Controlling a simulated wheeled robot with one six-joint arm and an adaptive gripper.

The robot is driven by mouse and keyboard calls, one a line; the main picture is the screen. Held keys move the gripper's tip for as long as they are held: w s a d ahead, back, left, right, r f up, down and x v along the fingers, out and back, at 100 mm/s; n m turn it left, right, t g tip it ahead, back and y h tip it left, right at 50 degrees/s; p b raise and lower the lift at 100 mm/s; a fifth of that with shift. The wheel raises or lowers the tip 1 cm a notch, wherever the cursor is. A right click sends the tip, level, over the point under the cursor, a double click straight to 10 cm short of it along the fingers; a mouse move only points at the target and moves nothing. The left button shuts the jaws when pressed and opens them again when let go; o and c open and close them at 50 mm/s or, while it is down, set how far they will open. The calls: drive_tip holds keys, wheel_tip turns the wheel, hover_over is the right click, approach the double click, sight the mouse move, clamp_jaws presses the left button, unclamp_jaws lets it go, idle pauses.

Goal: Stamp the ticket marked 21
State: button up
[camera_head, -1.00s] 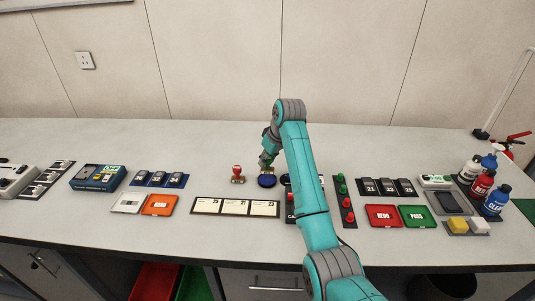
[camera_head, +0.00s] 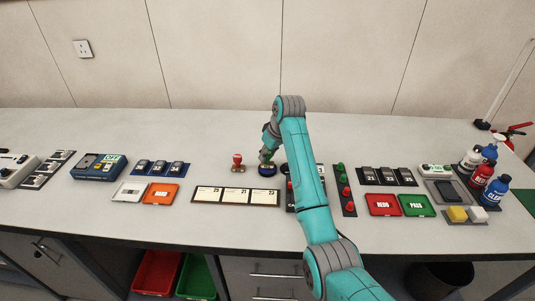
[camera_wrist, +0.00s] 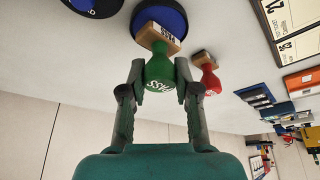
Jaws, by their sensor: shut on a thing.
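My gripper (camera_head: 266,157) is shut on the handle of a green stamp (camera_wrist: 160,72) with a wooden base lettered PASS. The wrist view shows both fingers on its sides. The stamp's base is over the round blue ink pad (camera_wrist: 158,14), which also shows in the head view (camera_head: 267,171). It looks to be on or just above the pad; contact cannot be told. A strip with three pale tickets lies nearer the counter's front; the middle ticket (camera_head: 236,195) appears to read 21. A red stamp (camera_head: 237,162) stands left of the pad and shows in the wrist view (camera_wrist: 205,72).
A second dark round pad (camera_wrist: 95,6) is partly visible beside the blue one. My arm hides part of the counter right of the pad. Red and green buttons (camera_head: 346,191), a REDO tray (camera_head: 383,212) and a PASS tray (camera_head: 417,213) lie right. An orange tray (camera_head: 160,201) lies left.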

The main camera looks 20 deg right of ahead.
drive_tip(key=shift+f, duration=0.55)
idle(0.9)
drive_tip(key=shift+r, duration=0.1)
drive_tip(key=shift+r, duration=3.45)
